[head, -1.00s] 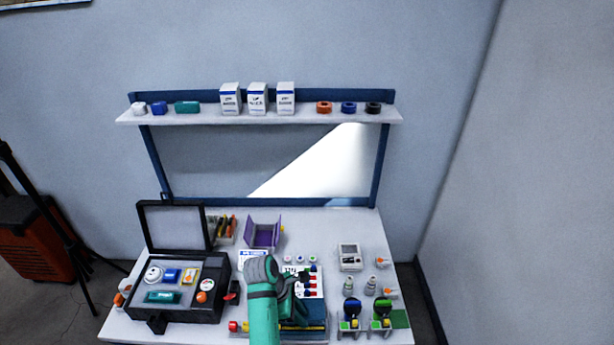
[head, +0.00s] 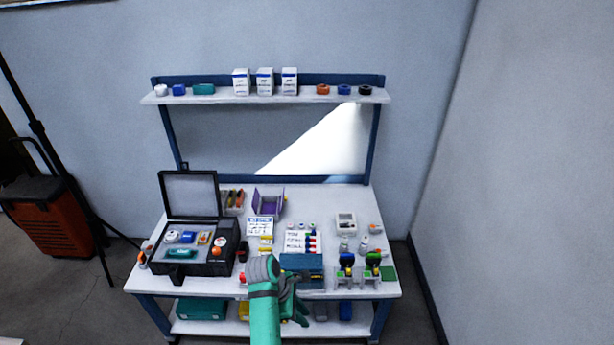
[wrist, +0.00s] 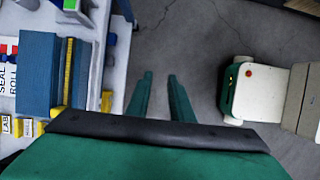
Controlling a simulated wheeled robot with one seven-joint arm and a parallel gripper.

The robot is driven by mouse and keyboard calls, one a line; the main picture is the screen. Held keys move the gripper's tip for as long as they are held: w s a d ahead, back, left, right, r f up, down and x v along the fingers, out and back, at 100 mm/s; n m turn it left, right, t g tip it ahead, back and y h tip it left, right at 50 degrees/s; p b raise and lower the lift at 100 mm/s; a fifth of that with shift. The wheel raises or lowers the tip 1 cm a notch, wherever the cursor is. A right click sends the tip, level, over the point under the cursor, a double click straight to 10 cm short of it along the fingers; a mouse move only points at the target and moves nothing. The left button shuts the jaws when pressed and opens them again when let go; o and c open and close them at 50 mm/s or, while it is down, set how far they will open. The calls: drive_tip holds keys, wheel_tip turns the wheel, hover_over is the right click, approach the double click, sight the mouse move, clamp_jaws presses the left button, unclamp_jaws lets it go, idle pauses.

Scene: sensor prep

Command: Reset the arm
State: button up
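My arm (head: 264,318), teal with a grey joint, reaches up from the bottom of the head view. My gripper (head: 298,307) is at the front edge of the workbench (head: 215,284), partly hidden by the arm. In the wrist view my gripper (wrist: 160,85) shows two green fingers apart, with only grey floor between them. It is open and empty, beside the bench edge.
An open black case (head: 208,262) stands on the bench's left. A blue block (head: 301,263) is near the front edge, close to my gripper. A green and blue fixture group (head: 367,272) is at right. Bare floor (wrist: 185,35) lies before the bench.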

drive_tip(key=s+d+f+m+t+y, duration=0.1)
drive_tip(key=s+d+f+m+t, duration=0.6)
drive_tip(key=s+f, duration=0.55)
drive_tip(key=s+a+r+m+t+y, duration=0.2)
drive_tip(key=s+r, duration=0.3)
drive_tip(key=s, duration=0.3)
drive_tip(key=s+a+r+m+t+y, duration=0.1)
drive_tip(key=s+r+m+t, duration=0.1)
drive_tip(key=s+r, duration=0.45)
drive_tip(key=s+a+r+m+t, duration=0.2)
drive_tip(key=s+r+m+t, duration=0.2)
drive_tip(key=s+r+m, duration=0.3)
drive_tip(key=s+r, duration=0.3)
drive_tip(key=r, duration=0.4)
drive_tip(key=shift+s+a+r+y, duration=0.15)
drive_tip(key=shift+s+a+y, duration=0.05)
drive_tip(key=shift+a+y, duration=0.1)
